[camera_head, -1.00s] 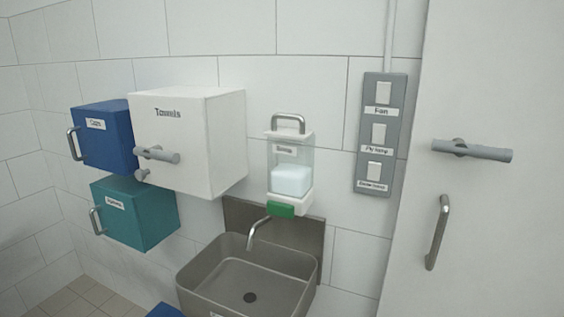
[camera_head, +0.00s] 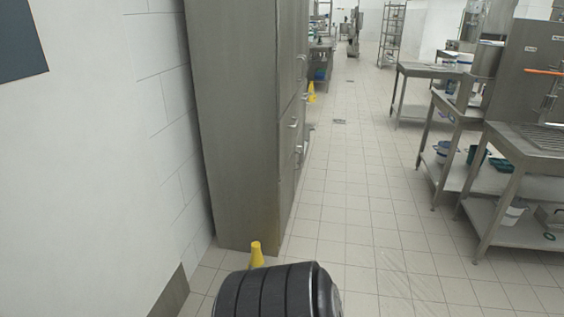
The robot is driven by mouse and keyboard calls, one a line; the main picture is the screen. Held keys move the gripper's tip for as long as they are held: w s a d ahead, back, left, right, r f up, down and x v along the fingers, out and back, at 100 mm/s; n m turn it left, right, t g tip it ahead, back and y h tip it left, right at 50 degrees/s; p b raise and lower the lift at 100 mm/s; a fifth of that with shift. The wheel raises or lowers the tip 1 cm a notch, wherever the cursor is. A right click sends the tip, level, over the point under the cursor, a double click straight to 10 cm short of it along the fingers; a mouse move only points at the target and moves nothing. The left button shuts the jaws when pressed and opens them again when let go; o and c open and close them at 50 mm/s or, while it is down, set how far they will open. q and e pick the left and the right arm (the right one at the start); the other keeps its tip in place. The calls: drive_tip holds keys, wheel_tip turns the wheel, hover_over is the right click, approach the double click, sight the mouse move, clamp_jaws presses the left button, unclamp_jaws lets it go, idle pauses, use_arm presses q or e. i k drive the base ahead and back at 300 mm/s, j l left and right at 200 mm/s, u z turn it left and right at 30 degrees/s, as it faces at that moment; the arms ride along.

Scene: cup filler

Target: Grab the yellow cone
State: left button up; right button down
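A yellow cone (camera_head: 257,254) stands on the tiled floor by the near foot of the tall steel cabinet. Its lower part is hidden behind a dark ribbed rounded object at the bottom of the view. A second yellow cone-like object (camera_head: 311,92) shows farther off on the floor, past the cabinet's far end. Neither of my grippers is in view.
The tall steel cabinet (camera_head: 236,120) stands along the left wall. The dark ribbed object (camera_head: 277,292) fills the bottom centre; I cannot tell what it is. Steel tables (camera_head: 530,145) with lower shelves line the right. The tiled aisle (camera_head: 360,190) between is clear.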

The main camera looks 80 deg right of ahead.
sight(256, 260)
drive_tip(key=z, duration=2.55)
drive_tip(key=i+j, duration=0.3)
drive_tip(key=i, duration=0.2)
drive_tip(key=i+j, duration=0.25)
drive_tip(key=i, duration=0.3)
drive_tip(key=z, duration=0.05)
